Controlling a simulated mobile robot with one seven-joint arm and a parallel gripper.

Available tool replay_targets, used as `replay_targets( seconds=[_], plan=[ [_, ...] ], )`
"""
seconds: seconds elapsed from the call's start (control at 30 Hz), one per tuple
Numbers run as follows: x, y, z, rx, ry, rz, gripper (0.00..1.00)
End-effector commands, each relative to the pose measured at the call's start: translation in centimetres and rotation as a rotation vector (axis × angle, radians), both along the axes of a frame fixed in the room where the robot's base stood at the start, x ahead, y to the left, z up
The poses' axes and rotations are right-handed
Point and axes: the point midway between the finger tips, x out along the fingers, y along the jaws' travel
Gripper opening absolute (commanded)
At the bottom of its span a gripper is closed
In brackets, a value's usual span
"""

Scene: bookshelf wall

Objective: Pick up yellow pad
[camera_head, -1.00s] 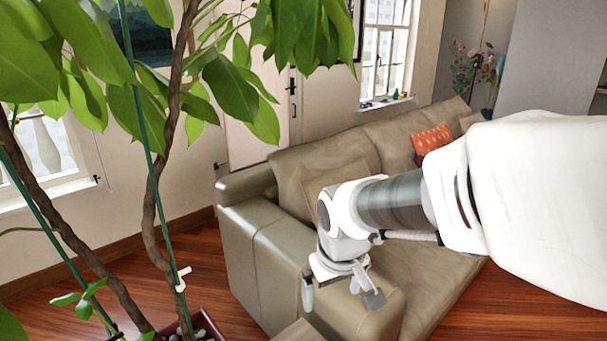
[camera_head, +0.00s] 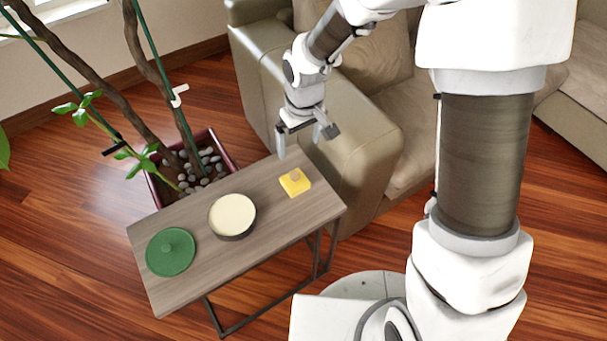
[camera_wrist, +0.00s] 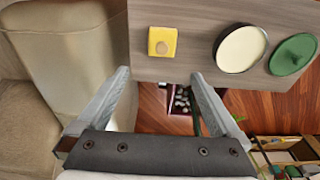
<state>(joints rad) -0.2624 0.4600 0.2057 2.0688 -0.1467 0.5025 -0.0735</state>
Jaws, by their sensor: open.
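The yellow pad (camera_head: 295,182) is a small square block with a tan round spot on top. It lies near the right end of the wooden side table (camera_head: 185,215). The pad also shows in the wrist view (camera_wrist: 162,42), close to the table edge and beyond my fingertips. My gripper (camera_head: 298,146) is open and empty, above and behind the pad in the head view, near the sofa arm. In the wrist view my two fingers (camera_wrist: 160,78) are spread wide with nothing between them.
A dark-sided bowl with a cream top (camera_head: 233,216) and a green lid (camera_head: 170,252) share the table. A planter with pebbles and a tree (camera_head: 200,165) stands behind it. The leather sofa (camera_head: 350,130) is close behind my gripper.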

Motion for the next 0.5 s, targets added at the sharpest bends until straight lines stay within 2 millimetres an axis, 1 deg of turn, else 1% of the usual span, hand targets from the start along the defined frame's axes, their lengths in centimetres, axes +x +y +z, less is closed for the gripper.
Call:
replay_targets(
  seconds=[0.17, 0.27, 0.5],
  plan=[
    [0.0, 0.4, -1.5, 0.0, 0.008, 0.01, 1.0],
    [0.1, 0.5, -3.2, 0.0, 0.009, 0.009, 1.0],
    [0.6, 0.9, -8.6, 0.0, 0.009, 0.009, 1.0]
  ],
)
